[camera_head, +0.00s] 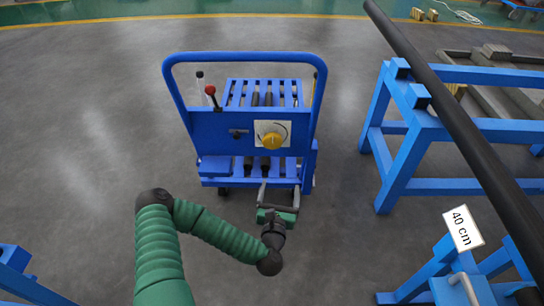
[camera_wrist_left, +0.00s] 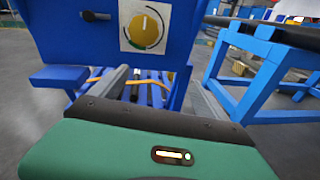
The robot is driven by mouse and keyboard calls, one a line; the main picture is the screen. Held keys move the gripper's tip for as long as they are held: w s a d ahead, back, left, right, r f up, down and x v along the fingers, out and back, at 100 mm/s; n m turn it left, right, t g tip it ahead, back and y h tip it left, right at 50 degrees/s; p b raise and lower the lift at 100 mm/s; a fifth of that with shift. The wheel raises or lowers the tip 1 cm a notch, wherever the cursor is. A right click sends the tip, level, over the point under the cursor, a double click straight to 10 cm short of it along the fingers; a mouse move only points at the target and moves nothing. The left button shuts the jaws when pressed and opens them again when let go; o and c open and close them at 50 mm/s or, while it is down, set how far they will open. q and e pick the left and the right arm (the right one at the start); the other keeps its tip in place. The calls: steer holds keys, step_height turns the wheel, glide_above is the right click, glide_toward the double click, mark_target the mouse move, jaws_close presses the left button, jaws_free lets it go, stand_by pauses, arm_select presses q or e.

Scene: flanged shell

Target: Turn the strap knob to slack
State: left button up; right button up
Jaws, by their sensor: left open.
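The strap knob (camera_head: 271,141) is a round yellow dial on a white square plate (camera_head: 284,127), mounted on the blue panel of a cart. It also shows in the left wrist view (camera_wrist_left: 144,32), with a white mark near its top and a dark arc and a green arc around it on the plate. My left gripper (camera_head: 279,197) is open and empty, in front of the cart and below the knob in the head view. Its two grey fingers (camera_wrist_left: 158,88) are spread apart below the plate, not touching the knob. My right gripper is not in view.
The blue cart (camera_head: 220,128) has a tall tube handle, a red-topped lever (camera_head: 210,90) and a small dark latch (camera_head: 237,133). Blue stands with a long black pipe (camera_head: 450,95) stand at the right, beside a "40 cm" sign (camera_head: 463,228).

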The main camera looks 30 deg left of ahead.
arm_select(q)
steer(key=d+f+m, duration=0.1)
steer(key=f+m, duration=0.1)
steer(key=m, duration=0.5)
steer(key=m+y+b, duration=0.2)
steer(key=m+b, duration=0.2)
steer(key=m, duration=2.1)
glide_toward(272, 144)
steer(key=b+x, duration=0.5)
steer(key=x, duration=0.5)
steer(key=shift+w+a, duration=0.1)
steer(key=shift+w, duration=0.1)
steer(key=shift+w+a+r, duration=0.15)
steer(key=shift+w+a, duration=0.1)
steer(key=shift+w, duration=0.1)
